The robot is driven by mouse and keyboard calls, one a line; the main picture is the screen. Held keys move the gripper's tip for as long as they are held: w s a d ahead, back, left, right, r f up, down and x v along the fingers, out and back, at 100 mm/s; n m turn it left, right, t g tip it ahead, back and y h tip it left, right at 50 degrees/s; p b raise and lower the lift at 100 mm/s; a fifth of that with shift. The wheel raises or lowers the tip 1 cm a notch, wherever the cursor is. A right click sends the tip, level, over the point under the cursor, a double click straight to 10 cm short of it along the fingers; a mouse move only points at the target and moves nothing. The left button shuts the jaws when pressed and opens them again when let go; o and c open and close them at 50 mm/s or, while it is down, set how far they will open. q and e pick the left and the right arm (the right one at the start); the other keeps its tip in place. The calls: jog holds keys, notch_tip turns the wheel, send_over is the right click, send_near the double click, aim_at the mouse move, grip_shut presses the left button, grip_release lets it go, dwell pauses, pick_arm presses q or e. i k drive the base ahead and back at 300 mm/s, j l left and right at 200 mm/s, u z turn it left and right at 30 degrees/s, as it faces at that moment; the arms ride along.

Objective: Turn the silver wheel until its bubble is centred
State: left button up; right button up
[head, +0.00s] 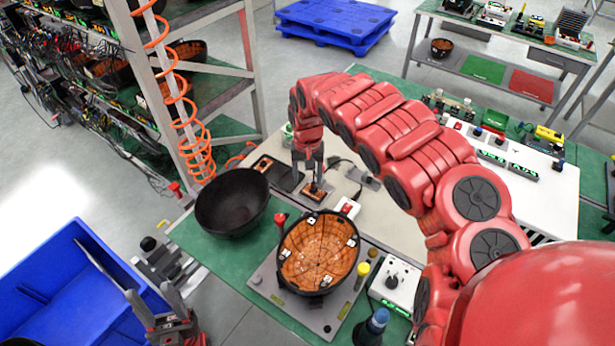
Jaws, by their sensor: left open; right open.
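I cannot make out a silver wheel or a bubble in the head view. A round bowl (318,257) with an orange, segmented inside and small white pieces on its rim sits on a grey fixture plate (262,283). My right gripper (308,178) points down behind this bowl, its jaws open. They are just above a small orange-topped block (317,192); I cannot tell whether they touch it. My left gripper (149,291) is open at the lower left, between the blue bin and the green bench, with nothing seen between its fingers.
A black bowl (232,202) stands on the green bench mat (200,249). A red-topped post (281,220) rises beside the orange bowl. A white box with a black knob (394,283) and a dark bottle (375,324) stand right. A blue bin (75,238) is left; an orange coiled hose (177,88) hangs by the rack.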

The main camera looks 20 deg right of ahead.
aim_at(256, 279)
jog(key=k+j, duration=0.2)
jog(key=k, duration=0.3)
jog(key=k+j, duration=0.2)
jog(key=k, duration=0.25)
